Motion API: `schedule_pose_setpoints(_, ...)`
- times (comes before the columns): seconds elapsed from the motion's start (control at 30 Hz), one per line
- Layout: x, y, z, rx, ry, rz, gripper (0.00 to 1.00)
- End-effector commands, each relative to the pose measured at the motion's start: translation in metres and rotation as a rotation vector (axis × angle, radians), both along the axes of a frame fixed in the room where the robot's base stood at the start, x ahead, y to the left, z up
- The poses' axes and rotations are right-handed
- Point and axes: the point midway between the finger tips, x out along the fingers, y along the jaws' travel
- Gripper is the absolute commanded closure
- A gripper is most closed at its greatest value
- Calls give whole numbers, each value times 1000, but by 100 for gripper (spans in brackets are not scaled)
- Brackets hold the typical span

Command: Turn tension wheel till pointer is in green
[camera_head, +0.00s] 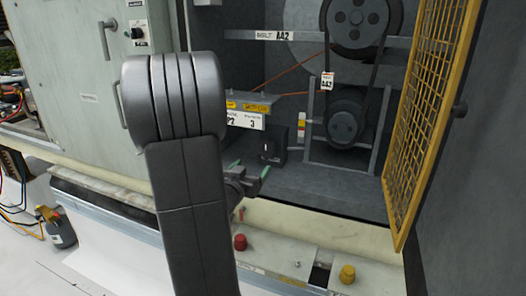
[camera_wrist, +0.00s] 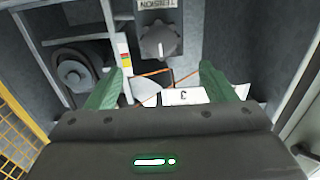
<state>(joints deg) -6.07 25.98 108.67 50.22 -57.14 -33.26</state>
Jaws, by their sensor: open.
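The tension wheel (camera_wrist: 160,42) is a dark grey ribbed knob on a light plate, in the wrist view. An upside-down label (camera_wrist: 157,4), seemingly reading TENSION, sits beside it. In the head view my gripper (camera_head: 250,170) is at the cabinet opening.
A belt (camera_head: 378,85) runs between a large upper pulley (camera_head: 357,20) and a lower pulley (camera_head: 343,125). The yellow mesh door (camera_head: 430,110) stands open at right. Red (camera_head: 240,242) and yellow (camera_head: 347,273) knobs sit on the front ledge.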

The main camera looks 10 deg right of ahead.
Motion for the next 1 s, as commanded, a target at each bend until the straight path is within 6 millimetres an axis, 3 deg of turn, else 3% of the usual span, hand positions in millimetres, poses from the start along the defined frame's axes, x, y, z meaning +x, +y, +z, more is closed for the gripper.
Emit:
schedule_pose_setpoints(0.3, 57, -40, 1, 2, 0, -2, 23)
schedule_pose_setpoints(0.5, 83, -57, 1, 2, 0, -1, 23)
schedule_pose_setpoints(0.7, 95, -65, 0, 2, 0, 1, 23)
schedule_pose_setpoints(1.0, 96, -65, 0, 2, 0, 2, 25)
